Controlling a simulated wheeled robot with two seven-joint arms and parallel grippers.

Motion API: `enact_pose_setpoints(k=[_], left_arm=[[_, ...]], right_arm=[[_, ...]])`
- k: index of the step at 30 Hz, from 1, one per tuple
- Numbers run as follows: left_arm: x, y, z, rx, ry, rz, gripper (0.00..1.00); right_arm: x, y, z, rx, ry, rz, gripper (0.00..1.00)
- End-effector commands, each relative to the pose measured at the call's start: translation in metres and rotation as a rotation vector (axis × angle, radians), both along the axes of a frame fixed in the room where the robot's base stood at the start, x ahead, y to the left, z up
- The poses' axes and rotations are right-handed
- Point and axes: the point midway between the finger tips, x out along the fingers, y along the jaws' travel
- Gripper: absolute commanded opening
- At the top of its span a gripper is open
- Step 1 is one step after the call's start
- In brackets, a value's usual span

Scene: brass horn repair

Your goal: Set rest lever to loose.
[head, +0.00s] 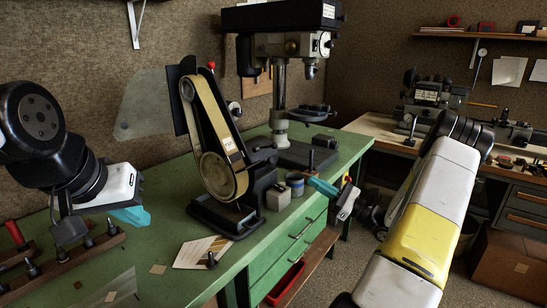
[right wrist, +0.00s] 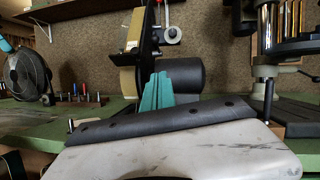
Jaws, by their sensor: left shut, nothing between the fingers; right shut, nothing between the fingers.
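The belt grinder (head: 215,135) stands on the green bench, its upright tan belt facing right. A short lever with a red knob (head: 211,65) rises at its top; I cannot tell whether this is the rest lever or how it is set. The grinder also shows in the right wrist view (right wrist: 133,55), behind my fingers. My right gripper (head: 312,183) is shut and empty at the bench's front edge, right of the grinder base; its teal fingers fill the middle of the right wrist view (right wrist: 172,85). My left gripper (head: 135,216) is shut and empty above the bench, left of the grinder.
A drill press (head: 281,80) stands behind and right of the grinder. A paper card (head: 202,252) lies in front. Tool racks (head: 60,262) fill the left end.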

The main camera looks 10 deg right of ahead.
Motion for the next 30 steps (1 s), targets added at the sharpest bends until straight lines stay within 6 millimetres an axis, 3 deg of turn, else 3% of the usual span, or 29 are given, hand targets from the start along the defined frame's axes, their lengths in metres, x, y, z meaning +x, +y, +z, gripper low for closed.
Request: enact_pose_setpoints(k=[7, 20, 24, 30], left_arm=[[0.0, 0.0, 0.0, 0.0, 0.0, 0.0, 0.0], [0.0, 0.0, 0.0, 0.0, 0.0, 0.0, 0.0], [0.0, 0.0, 0.0, 0.0, 0.0, 0.0, 0.0], [0.0, 0.0, 0.0, 0.0, 0.0, 0.0, 0.0]], right_arm=[[0.01, 0.012, 0.006, -0.001, -0.002, 0.004, 0.0], [0.062, 0.076, 0.037, -0.002, -0.001, 0.004, 0.0], [0.065, 0.082, 0.058, -0.004, -0.002, 0.002, 0.0], [0.067, 0.088, 0.07, -0.002, 0.0, 0.002, 0.0]])
